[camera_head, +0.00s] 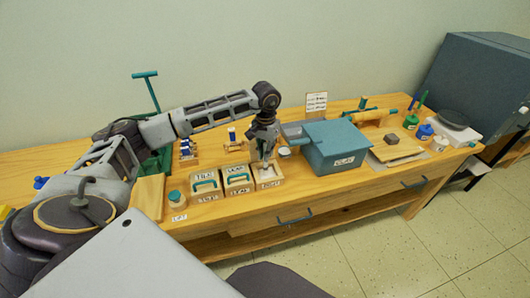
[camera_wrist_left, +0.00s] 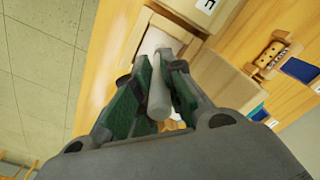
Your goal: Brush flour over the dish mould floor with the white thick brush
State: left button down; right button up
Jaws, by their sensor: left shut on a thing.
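My left gripper (camera_head: 264,158) points down over a small open wooden box (camera_head: 268,184), which looks like the dish mould. In the left wrist view my left gripper (camera_wrist_left: 160,70) is shut on a pale, thick cylindrical handle (camera_wrist_left: 158,98), which looks like the white thick brush. The fingers hide part of it, and I cannot tell whether its bristles touch the floor. The mould's pale floor (camera_wrist_left: 152,42) shows beyond the fingertips in the wrist view. My right gripper is not in view.
Two lidded boxes with green handles (camera_head: 206,184) stand left of the mould. A blue-grey bin (camera_head: 338,150) stands close on its right. A labelled jar (camera_head: 176,200) is near the front edge. A small jar (camera_head: 284,152) stands behind the mould. The wooden table (camera_head: 300,205) is bare in front.

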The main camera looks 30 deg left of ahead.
pick_arm(q)
jog(key=shift+w+d, duration=0.3)
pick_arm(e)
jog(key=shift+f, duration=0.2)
pick_arm(q)
jog(key=shift+w, duration=0.1)
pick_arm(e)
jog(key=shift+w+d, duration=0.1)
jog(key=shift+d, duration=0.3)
pick_arm(q)
jog(key=shift+w+d+b, duration=0.3)
jog(key=shift+d, duration=0.1)
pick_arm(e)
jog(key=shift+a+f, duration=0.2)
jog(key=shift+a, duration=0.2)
pick_arm(q)
jog(key=shift+r, duration=0.2)
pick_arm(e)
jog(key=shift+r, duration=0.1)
pick_arm(q)
jog(key=shift+r+p, duration=0.3)
jog(key=shift+r, duration=0.15)
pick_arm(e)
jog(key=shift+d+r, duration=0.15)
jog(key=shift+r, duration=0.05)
pick_arm(q)
jog(key=shift+r, duration=0.2)
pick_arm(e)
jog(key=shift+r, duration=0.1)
